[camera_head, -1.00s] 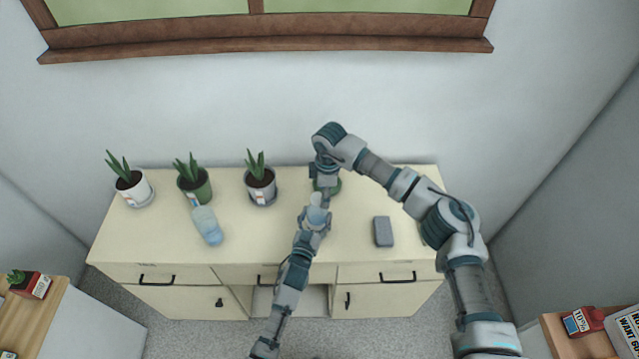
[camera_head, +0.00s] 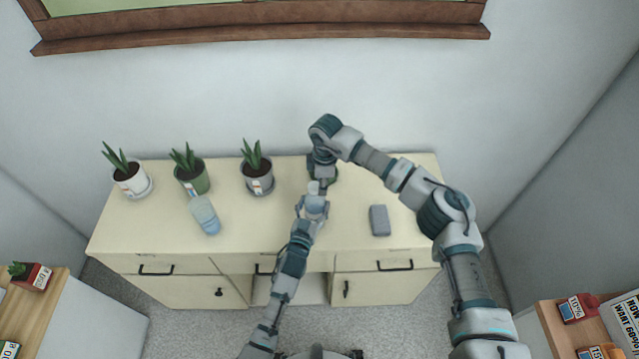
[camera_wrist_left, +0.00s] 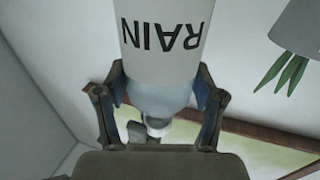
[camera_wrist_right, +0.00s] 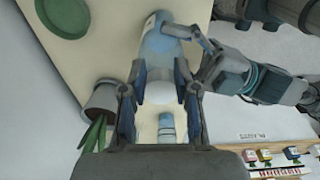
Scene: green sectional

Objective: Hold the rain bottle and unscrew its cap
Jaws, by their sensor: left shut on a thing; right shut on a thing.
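The rain bottle (camera_head: 315,208) is pale with a blue shoulder and is held above the front middle of the cabinet top. My left gripper (camera_wrist_left: 158,95) is shut around its shoulder; the upside-down RAIN lettering on the bottle (camera_wrist_left: 165,35) shows in the left wrist view. My right gripper (camera_wrist_right: 158,68) is beyond the bottle's cap end, its fingers around the white cap (camera_wrist_right: 190,95). It is shut on the cap, though the exact contact is partly hidden. In the head view the right gripper (camera_head: 322,182) is close to the cap (camera_head: 313,187).
Potted plants (camera_head: 130,180) stand along the back left of the cream cabinet (camera_head: 150,235). A grey block (camera_head: 380,220) is at the right. A green round thing (camera_wrist_right: 62,18) shows in the right wrist view. A window sill (camera_head: 260,35) is above.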

